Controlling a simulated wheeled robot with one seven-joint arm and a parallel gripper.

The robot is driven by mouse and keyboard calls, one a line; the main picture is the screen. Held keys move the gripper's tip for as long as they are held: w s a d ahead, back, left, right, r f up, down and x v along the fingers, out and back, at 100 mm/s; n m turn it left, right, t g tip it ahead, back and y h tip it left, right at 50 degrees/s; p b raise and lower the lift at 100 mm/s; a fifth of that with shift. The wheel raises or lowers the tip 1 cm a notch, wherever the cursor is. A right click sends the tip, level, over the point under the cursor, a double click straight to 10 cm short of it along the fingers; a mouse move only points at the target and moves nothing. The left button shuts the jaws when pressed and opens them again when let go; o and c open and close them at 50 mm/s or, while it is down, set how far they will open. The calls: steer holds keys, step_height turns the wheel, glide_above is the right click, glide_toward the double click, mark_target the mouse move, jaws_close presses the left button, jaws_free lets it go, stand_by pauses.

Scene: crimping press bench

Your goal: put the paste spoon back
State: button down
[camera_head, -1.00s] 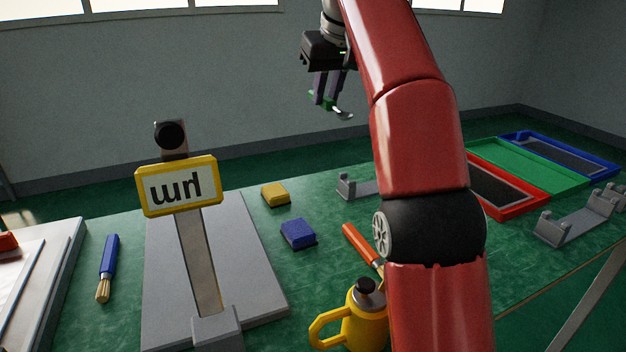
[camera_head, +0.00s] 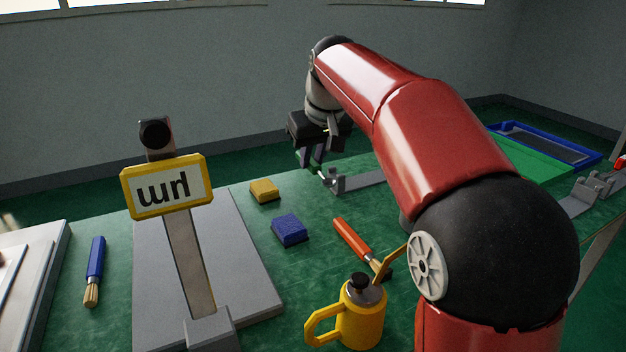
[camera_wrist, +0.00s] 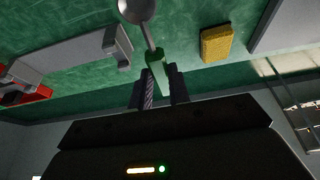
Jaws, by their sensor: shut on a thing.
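The paste spoon (camera_wrist: 155,58) has a green handle and a round metal bowl. My gripper (camera_wrist: 160,82) is shut on its green handle in the wrist view, with the bowl pointing away from the fingers. In the head view my gripper (camera_head: 312,160) is over the far part of the bench, beside a grey cradle (camera_head: 338,182) with upright ends. The cradle also shows in the wrist view (camera_wrist: 75,52), to the left of the spoon and apart from it in that picture. Part of the cradle is hidden behind my arm in the head view. The spoon is small and partly hidden there.
A yellow block (camera_head: 264,191) and a blue block (camera_head: 290,230) lie left of the cradle. A red-handled brush (camera_head: 352,238) and a yellow pot (camera_head: 360,318) are nearer. A sign post (camera_head: 168,187) stands on a grey plate. Another cradle (camera_head: 580,203) is at the right.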

mark_target(313, 195)
steer(key=shift+f, duration=2.8)
steer(key=shift+f, duration=0.15)
steer(key=c, duration=1.3)
jaws_free()
steer(key=v, duration=1.2)
steer(key=shift+s, duration=0.15)
